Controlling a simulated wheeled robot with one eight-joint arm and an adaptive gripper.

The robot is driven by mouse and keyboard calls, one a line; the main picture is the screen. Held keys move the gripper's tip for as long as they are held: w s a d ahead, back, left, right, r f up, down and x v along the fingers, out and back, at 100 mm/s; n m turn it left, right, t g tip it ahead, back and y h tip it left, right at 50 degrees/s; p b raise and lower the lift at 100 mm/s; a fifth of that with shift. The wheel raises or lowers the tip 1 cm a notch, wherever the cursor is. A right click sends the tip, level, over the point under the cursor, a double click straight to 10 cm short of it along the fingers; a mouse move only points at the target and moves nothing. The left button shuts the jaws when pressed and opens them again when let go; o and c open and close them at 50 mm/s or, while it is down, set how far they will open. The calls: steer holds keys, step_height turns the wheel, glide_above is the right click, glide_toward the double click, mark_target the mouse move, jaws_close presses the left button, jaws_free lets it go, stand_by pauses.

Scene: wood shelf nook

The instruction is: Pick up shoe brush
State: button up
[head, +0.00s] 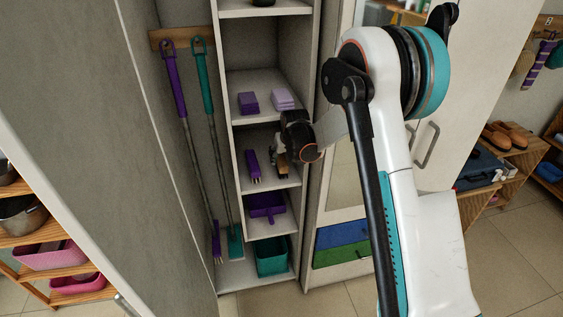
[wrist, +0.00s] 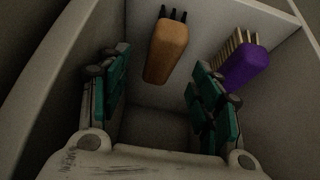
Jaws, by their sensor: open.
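A brown wooden brush with dark bristles, apparently the shoe brush (wrist: 166,52), lies on a shelf inside the cabinet. In the wrist view it is at the top centre, ahead of and between my open fingers, not touching them as far as I can see. In the head view the brown brush (head: 282,168) is partly hidden by my gripper (head: 284,147). In the wrist view my gripper (wrist: 160,88) has its teal-padded fingers spread and empty. A purple brush with pale bristles (wrist: 243,68) lies beside the brown one, past the right finger; it also shows in the head view (head: 253,165).
The cabinet side walls stand close around my gripper. Purple sponges (head: 248,102) and lilac ones (head: 283,98) sit on the shelf above. A purple dustpan (head: 267,204) and teal bin (head: 271,258) are below. Long-handled tools (head: 175,85) hang at the left.

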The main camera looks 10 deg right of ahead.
mark_target(282, 160)
steer(key=b+x, duration=0.3)
steer(key=x, duration=0.4)
steer(key=shift+a, duration=0.15)
steer(key=c, duration=1.2)
